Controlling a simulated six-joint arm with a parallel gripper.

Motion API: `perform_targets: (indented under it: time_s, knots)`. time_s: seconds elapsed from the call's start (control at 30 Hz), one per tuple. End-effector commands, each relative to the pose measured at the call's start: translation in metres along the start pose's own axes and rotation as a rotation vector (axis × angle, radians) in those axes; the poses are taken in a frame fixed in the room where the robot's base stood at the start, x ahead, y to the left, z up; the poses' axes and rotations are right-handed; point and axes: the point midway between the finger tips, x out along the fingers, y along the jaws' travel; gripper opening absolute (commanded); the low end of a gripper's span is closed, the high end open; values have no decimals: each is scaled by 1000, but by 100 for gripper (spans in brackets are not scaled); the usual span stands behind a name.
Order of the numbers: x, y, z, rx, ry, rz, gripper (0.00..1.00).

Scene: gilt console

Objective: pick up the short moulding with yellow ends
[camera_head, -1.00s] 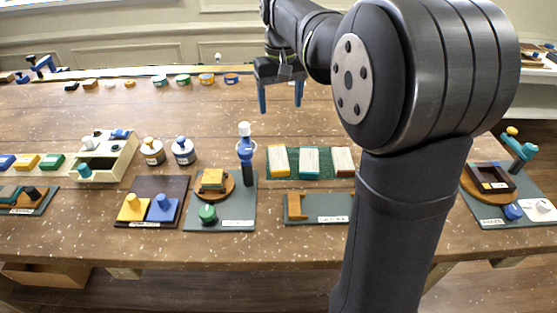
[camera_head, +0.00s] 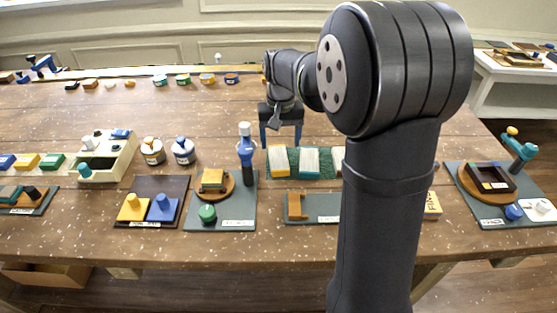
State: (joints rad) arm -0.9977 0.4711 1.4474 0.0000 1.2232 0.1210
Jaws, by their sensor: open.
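The short moulding with yellow ends (camera_head: 278,161) lies on the left of a dark green ribbed mat (camera_head: 293,173); its middle is pale. A similar moulding with teal ends (camera_head: 309,160) lies to its right. My gripper (camera_head: 281,142) points down with its two blue fingers apart and nothing between them. In the picture its fingertips are just above the far end of the yellow-ended moulding, one on each side. I see no contact; the exact height is hard to tell.
A third moulding (camera_head: 338,158) is mostly hidden behind my arm. A blue bottle-like tool (camera_head: 246,150) stands upright close to the left of my gripper. A grey board with an orange block (camera_head: 296,206) lies in front of the mat.

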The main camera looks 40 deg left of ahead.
Motion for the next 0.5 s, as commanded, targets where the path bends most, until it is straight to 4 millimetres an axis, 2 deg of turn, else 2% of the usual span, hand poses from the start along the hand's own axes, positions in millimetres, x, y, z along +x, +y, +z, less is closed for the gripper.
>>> perform_targets:
  time_s: [0.13,0.33,0.5]
  knots:
    - [12,-2,2,-1,-3,0,71]
    - [42,-6,4,0,-3,0,71]
    - [53,-6,4,0,0,-1,71]
